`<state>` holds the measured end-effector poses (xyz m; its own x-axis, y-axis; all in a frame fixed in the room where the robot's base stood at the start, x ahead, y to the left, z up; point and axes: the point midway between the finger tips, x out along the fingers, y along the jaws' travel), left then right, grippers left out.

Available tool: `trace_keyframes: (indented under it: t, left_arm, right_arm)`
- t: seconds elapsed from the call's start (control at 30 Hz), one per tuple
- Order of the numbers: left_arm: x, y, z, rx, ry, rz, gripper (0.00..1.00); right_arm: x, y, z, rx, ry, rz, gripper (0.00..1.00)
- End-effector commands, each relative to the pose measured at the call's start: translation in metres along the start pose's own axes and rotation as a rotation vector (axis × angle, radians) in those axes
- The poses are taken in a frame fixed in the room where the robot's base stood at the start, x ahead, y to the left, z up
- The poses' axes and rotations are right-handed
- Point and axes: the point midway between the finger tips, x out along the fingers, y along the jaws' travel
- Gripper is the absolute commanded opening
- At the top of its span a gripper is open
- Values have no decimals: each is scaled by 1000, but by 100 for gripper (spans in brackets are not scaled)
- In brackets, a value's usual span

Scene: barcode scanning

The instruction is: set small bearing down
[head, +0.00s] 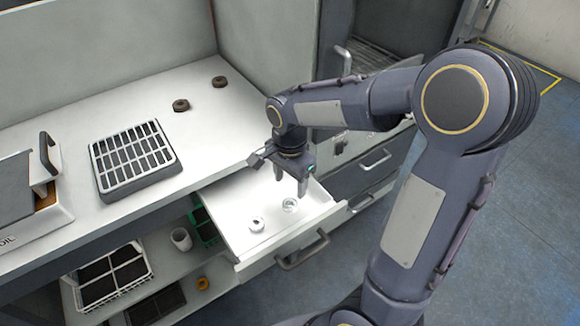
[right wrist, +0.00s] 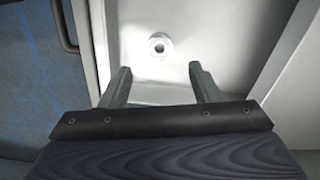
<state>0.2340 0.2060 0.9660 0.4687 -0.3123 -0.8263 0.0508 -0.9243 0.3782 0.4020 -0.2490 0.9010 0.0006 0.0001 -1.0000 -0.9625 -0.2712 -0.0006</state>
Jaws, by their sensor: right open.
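My right gripper (head: 291,182) is open and empty, pointing down over the drawer. In the right wrist view one small bearing (right wrist: 159,45) lies on the drawer floor, beyond the open fingertips (right wrist: 160,76) and apart from them. My left gripper is out of view.
The open drawer (head: 237,198) has a handle (head: 302,252) at its front. Two dark rings (head: 181,105) (head: 219,81) and a black-and-white grid tray (head: 134,160) sit on the counter. Baskets and a white cup (head: 181,239) stand on the shelf below.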

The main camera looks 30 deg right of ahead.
Motion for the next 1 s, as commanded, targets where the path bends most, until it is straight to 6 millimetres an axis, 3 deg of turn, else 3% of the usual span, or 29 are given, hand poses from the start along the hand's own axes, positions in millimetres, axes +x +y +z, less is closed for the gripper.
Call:
trace_keyframes:
  t: [0.1, 0.37, 0.57, 0.8, 1.0]
  left_arm:
    - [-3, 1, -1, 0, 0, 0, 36]
    - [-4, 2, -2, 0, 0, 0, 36]
    - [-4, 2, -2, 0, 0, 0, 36]
    - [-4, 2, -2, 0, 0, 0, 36]
    - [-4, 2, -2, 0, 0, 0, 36]
  right_arm:
    - [-23, 0, 0, 0, 0, -3, 57]
    - [-48, 6, 1, -29, -12, -17, 57]
    - [-70, 57, 19, -329, -79, -191, 57]
    - [-78, 125, 62, -837, 14, -488, 57]
    - [-71, 147, 84, -1069, 138, -597, 57]
